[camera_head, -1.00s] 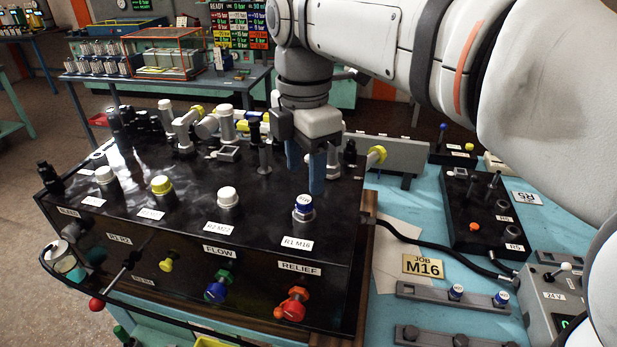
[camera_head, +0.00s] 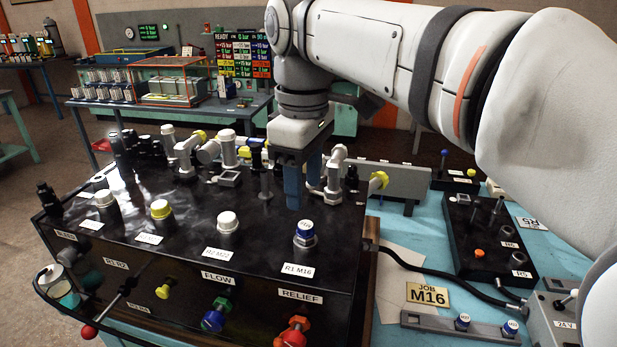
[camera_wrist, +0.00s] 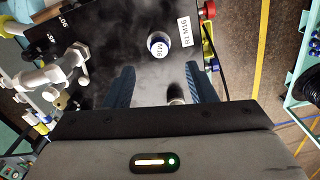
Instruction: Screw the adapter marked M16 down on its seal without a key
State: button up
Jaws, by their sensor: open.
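The M16 adapter (camera_head: 305,234) has a blue-rimmed white cap and a metal hex body. It stands upright on the black block (camera_head: 265,252) by the label "R1 M16" (camera_head: 301,270). It also shows in the wrist view (camera_wrist: 158,45), its cap reading M16. My gripper (camera_head: 303,192) is above the block, behind the adapter, with blue fingers pointing down. In the wrist view my gripper (camera_wrist: 164,88) has its fingers wide apart with nothing between the tips. The adapter is ahead of the tips, apart from them. Its seal is hidden.
White-capped (camera_head: 228,222) and yellow-capped (camera_head: 161,210) fittings stand left along the block. Metal elbow fittings (camera_head: 335,170) stand close behind my gripper. A "JOB M16" card (camera_head: 427,295) and a rail (camera_head: 455,324) with blue-capped parts lie right. A black hose (camera_head: 440,268) crosses the bench.

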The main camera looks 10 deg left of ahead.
aim_at(306, 225)
jog(key=shift+m, duration=0.8)
jog(key=shift+f, duration=0.2)
jog(key=shift+d+f, duration=0.1)
jog(key=shift+f, duration=3.5)
jog(key=shift+c, duration=0.3)
grip_shut()
jog(key=shift+m+p, duration=0.35)
jog(key=shift+m, duration=1.15)
jog(key=shift+o, duration=0.2)
grip_release()
